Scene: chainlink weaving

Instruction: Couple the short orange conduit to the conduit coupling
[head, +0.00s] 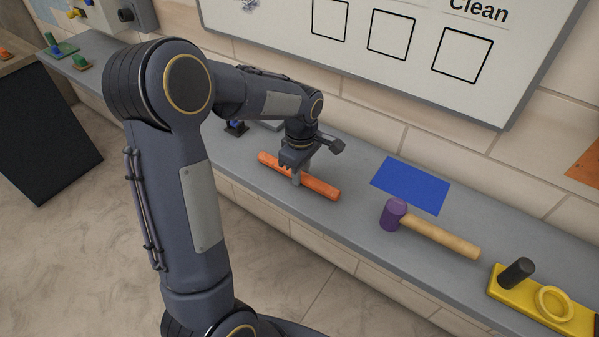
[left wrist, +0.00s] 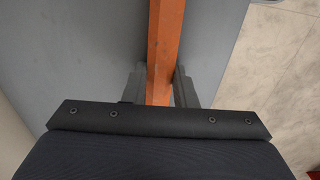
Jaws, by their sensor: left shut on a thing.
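The short orange conduit (head: 321,188) is a straight orange bar at the grey shelf, lying lengthwise along it. My left gripper (head: 298,178) reaches down from above and is shut on the conduit near its middle. In the left wrist view the conduit (left wrist: 164,50) runs up between the two grey fingers (left wrist: 158,90). Whether the conduit touches the shelf or is slightly above it, I cannot tell. I cannot pick out the conduit coupling for certain. My right gripper is not in view.
The grey shelf (head: 345,215) runs along a tiled wall under a whiteboard (head: 410,50). Right of the conduit are a blue sheet (head: 411,184), a purple-headed mallet (head: 432,232) and a yellow block (head: 530,303) with a black peg and yellow ring. Small green items (head: 62,47) stand far left.

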